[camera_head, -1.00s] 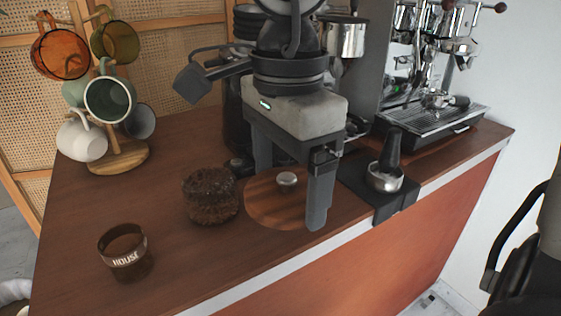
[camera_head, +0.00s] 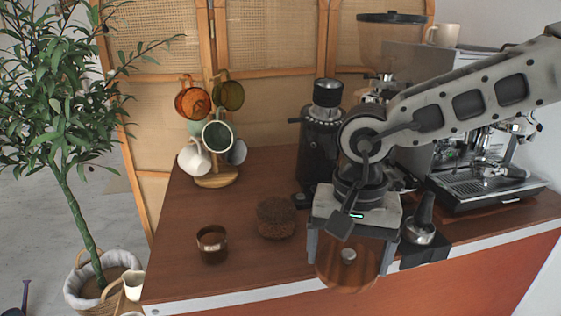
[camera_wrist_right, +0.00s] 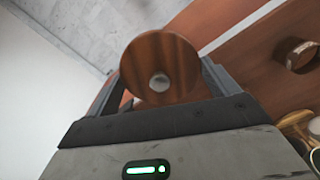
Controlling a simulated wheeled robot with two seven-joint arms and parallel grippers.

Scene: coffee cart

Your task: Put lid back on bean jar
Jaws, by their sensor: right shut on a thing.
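The bean jar (camera_head: 276,218) is a clear round jar full of dark coffee beans, standing open on the wooden counter in the head view. The lid is a round wooden disc (camera_head: 342,268) with a small metal knob (camera_head: 348,254). My right gripper (camera_head: 350,266) is shut on the lid, one finger at each side of its edge, to the right of the jar and nearer the counter's front edge. The lid (camera_wrist_right: 160,50) also shows between the fingers in the right wrist view, knob facing the camera. My left gripper is not in view.
A brown glass cup (camera_head: 212,244) stands left of the jar. Behind are a mug tree (camera_head: 215,180) and a black grinder (camera_head: 322,150). The counter's front left is clear.

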